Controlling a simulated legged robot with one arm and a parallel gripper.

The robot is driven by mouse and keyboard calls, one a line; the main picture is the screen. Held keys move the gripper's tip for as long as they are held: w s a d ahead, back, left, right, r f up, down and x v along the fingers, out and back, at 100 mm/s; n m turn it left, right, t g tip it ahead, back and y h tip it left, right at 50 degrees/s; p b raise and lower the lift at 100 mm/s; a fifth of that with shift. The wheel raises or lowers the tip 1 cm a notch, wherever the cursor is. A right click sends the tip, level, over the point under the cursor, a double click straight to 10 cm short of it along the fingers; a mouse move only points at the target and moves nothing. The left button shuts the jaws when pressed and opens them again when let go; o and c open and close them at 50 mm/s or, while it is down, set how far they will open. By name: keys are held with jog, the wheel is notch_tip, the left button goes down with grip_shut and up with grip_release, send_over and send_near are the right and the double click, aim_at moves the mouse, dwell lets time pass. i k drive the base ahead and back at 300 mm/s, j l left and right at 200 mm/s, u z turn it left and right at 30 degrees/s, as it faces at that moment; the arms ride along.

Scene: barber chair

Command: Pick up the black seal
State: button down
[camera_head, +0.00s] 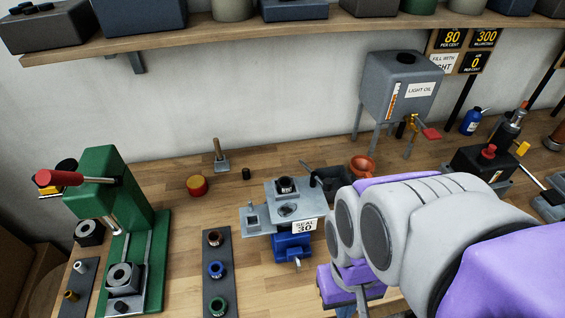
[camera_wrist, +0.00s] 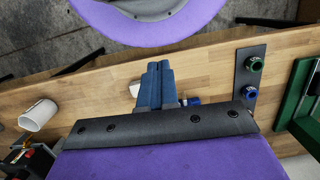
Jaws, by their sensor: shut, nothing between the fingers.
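A dark strip (camera_head: 217,254) on the bench holds a black or dark brown ring (camera_head: 215,238), which looks like the black seal, a blue ring (camera_head: 216,270) and a green ring (camera_head: 218,305). The strip also shows in the wrist view (camera_wrist: 247,78), with the green ring (camera_wrist: 254,64) and the blue ring (camera_wrist: 251,89); the dark ring is hidden there. My gripper (camera_wrist: 158,68) is shut and empty, its fingers together above the bench's front edge, apart from the strip. In the head view my arm covers the bench's right front, and the fingertips cannot be made out.
A blue vise (camera_head: 292,246) with a grey plate and a "SEAL 30" label stands right of the strip. A green press (camera_head: 105,190) stands left. A small black cylinder (camera_head: 246,174), an oil tank (camera_head: 400,85) and a red-brown funnel (camera_head: 362,167) are behind. A shelf (camera_head: 250,32) overhangs the back.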

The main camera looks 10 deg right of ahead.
aim_at(285, 184)
jog(key=k, duration=0.25)
jog(key=k+z, duration=0.2)
jog(key=z, duration=0.3)
jog(key=k+l+z, duration=0.1)
jog(key=z, duration=0.35)
jog(key=k+j+z, duration=0.3)
jog(key=j, duration=0.2)
jog(key=k+j+z, duration=0.35)
jog(key=i+j, duration=0.1)
jog(key=j, duration=0.05)
